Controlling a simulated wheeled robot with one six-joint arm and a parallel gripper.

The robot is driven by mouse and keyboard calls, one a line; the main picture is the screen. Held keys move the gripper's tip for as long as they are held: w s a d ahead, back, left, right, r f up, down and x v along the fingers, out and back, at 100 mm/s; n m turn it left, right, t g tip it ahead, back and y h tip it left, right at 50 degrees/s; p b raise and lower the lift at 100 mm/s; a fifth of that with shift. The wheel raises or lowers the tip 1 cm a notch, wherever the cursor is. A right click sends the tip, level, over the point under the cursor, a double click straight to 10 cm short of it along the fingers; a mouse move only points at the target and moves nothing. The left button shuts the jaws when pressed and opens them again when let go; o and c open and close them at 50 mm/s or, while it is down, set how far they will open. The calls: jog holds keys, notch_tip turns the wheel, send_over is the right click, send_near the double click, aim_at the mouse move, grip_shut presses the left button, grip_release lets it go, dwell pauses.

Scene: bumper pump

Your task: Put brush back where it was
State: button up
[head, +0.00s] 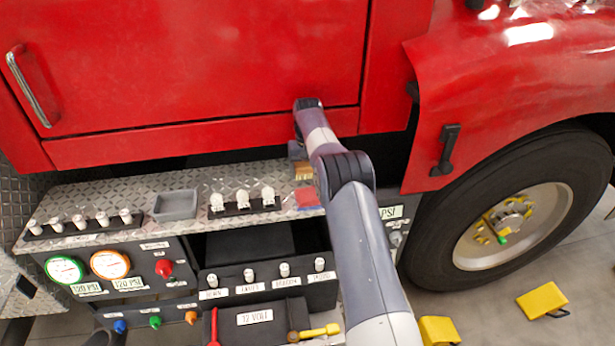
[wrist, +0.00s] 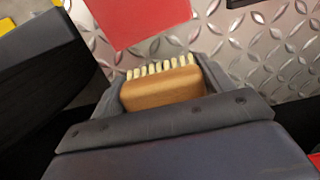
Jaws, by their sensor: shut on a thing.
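The brush (wrist: 162,90) has a wooden block and a row of pale bristles. In the wrist view it sits between the two dark fingers of my gripper (wrist: 160,82), which is shut on it. Its bristles point towards the diamond-plate step. In the head view the brush (head: 303,171) shows as a small tan patch above the step's back part, beside my arm. My gripper (head: 297,151) is mostly hidden by my arm there. I cannot tell whether the bristles touch the plate.
A red flat piece (head: 308,197) lies on the diamond-plate step (head: 140,187) just in front of the brush; it also shows in the wrist view (wrist: 135,18). A grey tray (head: 175,205) and white-knobbed valve rows (head: 243,203) stand to the left. The red truck body (head: 220,70) rises behind.

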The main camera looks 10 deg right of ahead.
aim_at(307, 177)
jog(key=shift+w, duration=0.15)
jog(key=shift+f+p, duration=0.65)
jog(key=shift+f, duration=1.1)
jog(key=shift+f, duration=0.2)
jog(key=o, duration=1)
jog(key=shift+c, duration=0.2)
notch_tip(307, 177, up, 12)
jog(key=shift+r, duration=0.2)
